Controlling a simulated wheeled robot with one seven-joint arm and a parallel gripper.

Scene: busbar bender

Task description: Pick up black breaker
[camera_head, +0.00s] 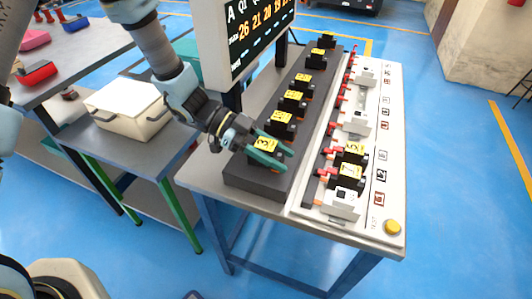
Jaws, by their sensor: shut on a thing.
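My gripper (272,154) reaches in from the upper left to the near end of a long dark rack (245,181). Its teal fingers are shut around a black breaker with a yellow label (264,143) that seems to read 3. I cannot tell whether this breaker still touches the rack; the fingers hide its lower part. More black breakers with yellow labels stand in a row farther along the rack, such as one (280,118) just behind. Another black breaker (352,150) sits on the white panel (310,217) to the right.
The panel has red levers (330,152), white blocks (344,203) and a yellow button (393,227) at its near corner. A white bin (128,112) stands on the left table. Blue floor is open at right.

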